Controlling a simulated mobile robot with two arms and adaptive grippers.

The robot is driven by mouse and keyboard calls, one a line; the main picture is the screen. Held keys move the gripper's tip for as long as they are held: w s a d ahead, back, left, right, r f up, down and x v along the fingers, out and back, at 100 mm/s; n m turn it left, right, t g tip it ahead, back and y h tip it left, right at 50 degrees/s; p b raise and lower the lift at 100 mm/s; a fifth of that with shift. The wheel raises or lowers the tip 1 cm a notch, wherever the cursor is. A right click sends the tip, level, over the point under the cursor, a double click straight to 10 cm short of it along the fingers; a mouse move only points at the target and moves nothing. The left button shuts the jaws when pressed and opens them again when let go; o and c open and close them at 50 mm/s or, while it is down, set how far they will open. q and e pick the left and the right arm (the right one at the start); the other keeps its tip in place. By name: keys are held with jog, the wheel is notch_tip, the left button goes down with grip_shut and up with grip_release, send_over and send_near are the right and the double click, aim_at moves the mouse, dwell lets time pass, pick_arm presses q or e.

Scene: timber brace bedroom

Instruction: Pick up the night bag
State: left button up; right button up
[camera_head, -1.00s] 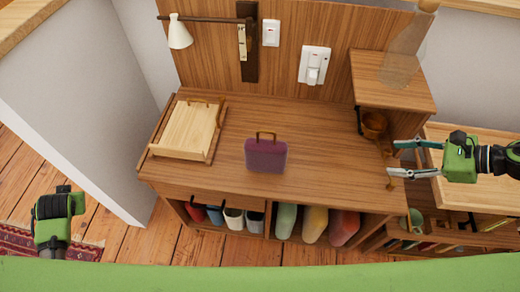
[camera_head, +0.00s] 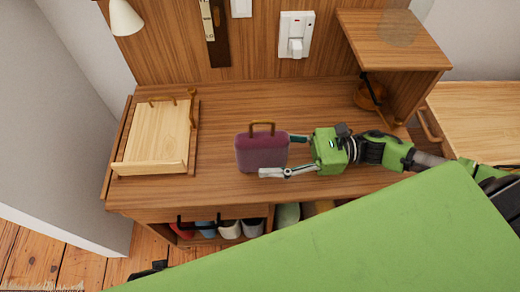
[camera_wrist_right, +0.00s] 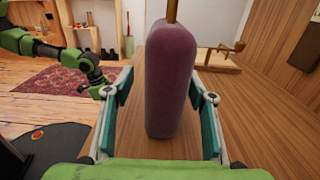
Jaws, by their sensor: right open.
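The night bag (camera_head: 261,153) is a small purple case with a tan handle, standing upright on the wooden desk (camera_head: 225,110). In the right wrist view the bag (camera_wrist_right: 171,85) stands end-on between the fingers. My right gripper (camera_head: 278,156) reaches in from the right with its jaws open, one finger on each side of the bag's right end. In the wrist view, gaps show between the bag and both fingers. My left arm and gripper (camera_wrist_right: 97,82) show at the left of the wrist view, away from the bag; its jaw state is unclear.
A light wooden tray (camera_head: 155,137) sits on the desk's left. A raised shelf (camera_head: 395,38) stands at the right, with a brown cup (camera_head: 368,94) beneath it. A white lamp (camera_head: 125,17) hangs at upper left. Desk space between tray and bag is clear.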

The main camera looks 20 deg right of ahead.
aim_at(251, 154)
jog(key=x, duration=0.3)
jog(key=shift+w+a, duration=0.15)
jog(key=shift+w, duration=0.2)
jog(key=shift+w+a+f, duration=0.1)
jog(key=shift+a, duration=0.3)
jog(key=c, duration=1.3)
